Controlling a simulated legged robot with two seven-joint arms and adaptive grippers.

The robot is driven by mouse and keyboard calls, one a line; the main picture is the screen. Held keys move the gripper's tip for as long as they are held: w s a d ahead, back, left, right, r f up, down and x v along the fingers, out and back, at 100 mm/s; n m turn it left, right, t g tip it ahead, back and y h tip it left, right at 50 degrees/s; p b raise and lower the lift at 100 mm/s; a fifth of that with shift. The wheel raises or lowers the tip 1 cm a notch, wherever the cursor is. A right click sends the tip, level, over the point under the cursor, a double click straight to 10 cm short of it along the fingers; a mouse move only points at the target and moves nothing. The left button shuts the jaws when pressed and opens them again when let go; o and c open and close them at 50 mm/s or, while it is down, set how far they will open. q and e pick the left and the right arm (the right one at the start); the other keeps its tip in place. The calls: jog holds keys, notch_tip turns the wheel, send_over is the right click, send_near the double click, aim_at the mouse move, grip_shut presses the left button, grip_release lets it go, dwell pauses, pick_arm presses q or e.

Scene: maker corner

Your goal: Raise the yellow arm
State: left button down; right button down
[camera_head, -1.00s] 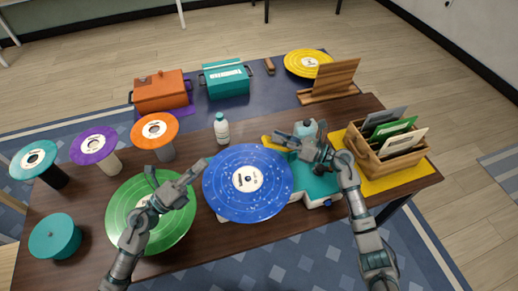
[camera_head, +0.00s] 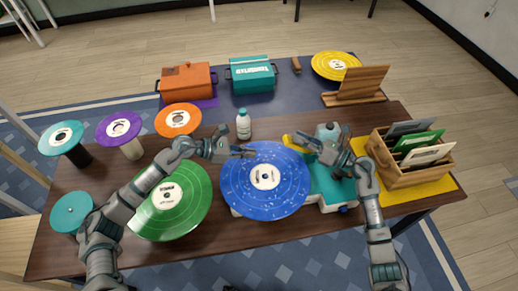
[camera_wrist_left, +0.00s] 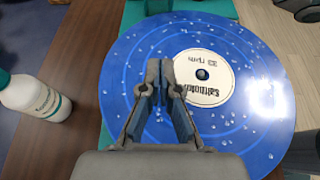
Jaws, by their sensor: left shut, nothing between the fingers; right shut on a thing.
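The yellow arm (camera_head: 298,141) shows as a short yellow piece behind the right part of the blue record (camera_head: 288,189); my right gripper hides much of it. The record lies on a teal player (camera_head: 332,184). My right gripper (camera_head: 308,146) is at the yellow arm and shut on it, though its fingertips are small and partly hidden. My left gripper (camera_head: 250,153) is shut and empty over the upper left part of the blue record. In the left wrist view its closed fingers (camera_wrist_left: 160,68) show above the record (camera_wrist_left: 230,110), left of the white label.
A white bottle (camera_head: 243,126) stands close behind my left gripper. A green record (camera_head: 197,213) lies under my left arm. Orange, purple and teal discs on stands fill the left. A wooden crate (camera_head: 398,176) of sleeves stands right of the player.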

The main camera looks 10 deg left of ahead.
pick_arm(q)
jog(key=x, duration=0.9)
jog(key=shift+r, duration=0.1)
pick_arm(e)
jog(key=shift+f, duration=0.1)
pick_arm(q)
jog(key=shift+w+d+r, duration=0.1)
jog(key=shift+d+r, duration=0.25)
jog(key=shift+r, duration=0.25)
jog(key=shift+w+d+r, duration=0.1)
jog(key=shift+d+r, duration=0.25)
jog(key=shift+r, duration=0.2)
pick_arm(e)
jog(key=shift+d, duration=0.1)
pick_arm(q)
jog(key=shift+w+d+r, duration=0.1)
jog(key=shift+d+r, duration=0.25)
jog(key=shift+r, duration=0.15)
